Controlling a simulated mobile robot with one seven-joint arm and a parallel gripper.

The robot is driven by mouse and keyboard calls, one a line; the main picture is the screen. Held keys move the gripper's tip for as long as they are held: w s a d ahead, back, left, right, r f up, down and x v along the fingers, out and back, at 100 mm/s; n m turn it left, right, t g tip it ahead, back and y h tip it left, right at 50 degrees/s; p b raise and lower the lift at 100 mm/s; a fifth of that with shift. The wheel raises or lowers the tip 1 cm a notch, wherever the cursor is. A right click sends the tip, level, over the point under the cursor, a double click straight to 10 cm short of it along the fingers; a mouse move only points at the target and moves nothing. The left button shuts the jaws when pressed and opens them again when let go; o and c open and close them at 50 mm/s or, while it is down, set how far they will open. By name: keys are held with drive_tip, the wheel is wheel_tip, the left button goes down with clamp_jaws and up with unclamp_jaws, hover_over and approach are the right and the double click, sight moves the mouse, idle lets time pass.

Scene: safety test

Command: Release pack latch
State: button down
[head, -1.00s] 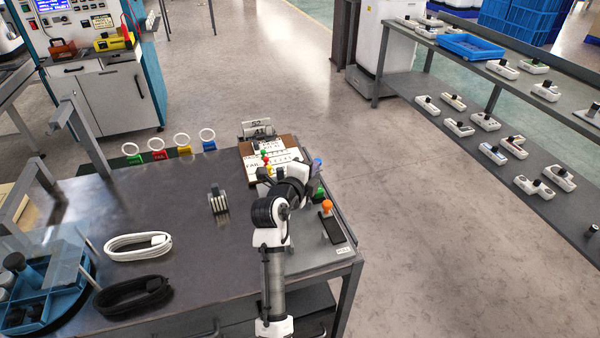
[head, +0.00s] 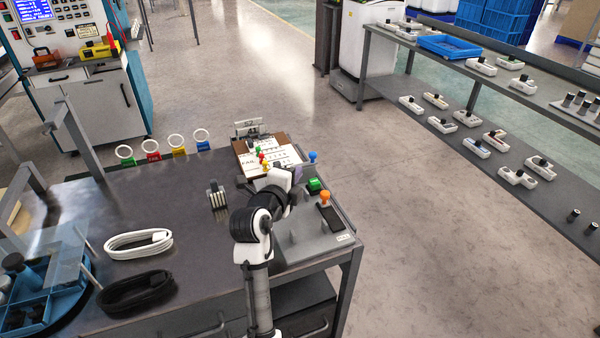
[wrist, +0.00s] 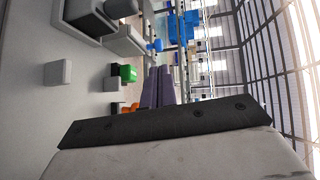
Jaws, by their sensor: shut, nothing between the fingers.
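I cannot tell for sure which part is the pack latch. A grey fixture plate (head: 314,246) lies at the right corner of the dark workbench. My arm hides part of the plate.
A small dark rack (head: 217,195), a white cable (head: 138,243) and a black cable (head: 135,292) lie to the left. A shelf (head: 400,84) with several devices stands right, across open floor.

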drive_tip(key=shift+b+v, duration=0.5)
drive_tip(key=shift+v, duration=2.2)
